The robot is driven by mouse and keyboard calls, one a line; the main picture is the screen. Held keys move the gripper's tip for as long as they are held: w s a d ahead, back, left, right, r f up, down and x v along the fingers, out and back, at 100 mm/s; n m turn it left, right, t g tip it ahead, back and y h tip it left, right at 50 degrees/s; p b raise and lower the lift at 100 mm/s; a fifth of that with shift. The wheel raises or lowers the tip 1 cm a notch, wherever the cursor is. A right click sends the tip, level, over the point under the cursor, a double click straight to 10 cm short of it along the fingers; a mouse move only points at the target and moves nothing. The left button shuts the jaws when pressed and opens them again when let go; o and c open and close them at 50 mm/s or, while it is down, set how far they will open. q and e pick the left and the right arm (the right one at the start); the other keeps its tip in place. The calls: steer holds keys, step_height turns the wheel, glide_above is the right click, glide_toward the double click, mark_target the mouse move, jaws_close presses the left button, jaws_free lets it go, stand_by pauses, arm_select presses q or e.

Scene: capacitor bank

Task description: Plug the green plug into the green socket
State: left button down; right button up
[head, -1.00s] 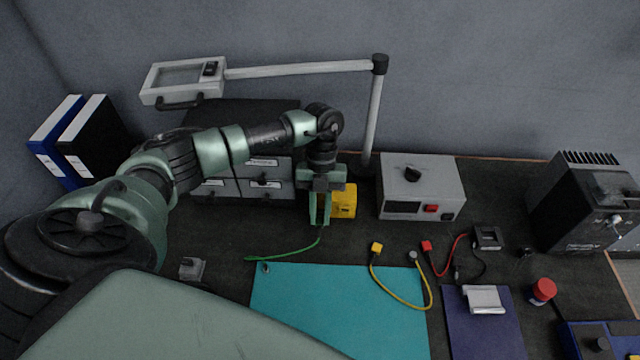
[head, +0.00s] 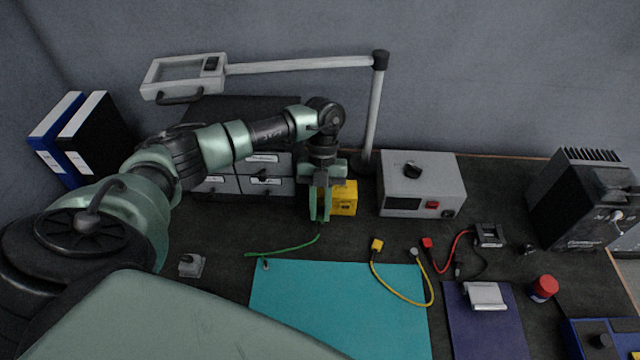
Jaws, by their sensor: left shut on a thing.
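My left gripper (head: 320,218) points down just in front of the yellow box (head: 346,198) at the back of the bench. It is shut on the green plug, which is mostly hidden between the fingers. The green cable (head: 285,248) runs from below the fingertips down and left across the dark bench top. I cannot make out a green socket; the gripper covers part of the yellow box. I cannot tell whether the plug touches the box. My right gripper is not in view.
A grey power unit (head: 421,186) stands right of the yellow box, and grey drawers (head: 265,177) stand behind my left arm. A teal mat (head: 340,305), a yellow lead (head: 400,296) and a red lead (head: 443,260) lie in front. A lamp arm (head: 300,67) spans above.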

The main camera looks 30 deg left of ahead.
arm_select(q)
steer(key=shift+w+a+r, duration=0.4)
steer(key=shift+w+a, duration=0.15)
steer(key=shift+w, duration=0.2)
steer(key=c, duration=1.5)
jaws_free()
steer(key=shift+o, duration=1.3)
steer(key=shift+w+d, duration=0.1)
steer(key=shift+d, duration=0.05)
steer(key=b+v, duration=0.1)
steer(key=v, duration=0.5)
steer(key=shift+d+r, duration=0.1)
steer(key=shift+r, duration=0.45)
steer(key=shift+d, duration=0.1)
steer(key=shift+o, duration=0.2)
steer(key=shift+s+d, duration=0.15)
steer(key=shift+s, duration=0.05)
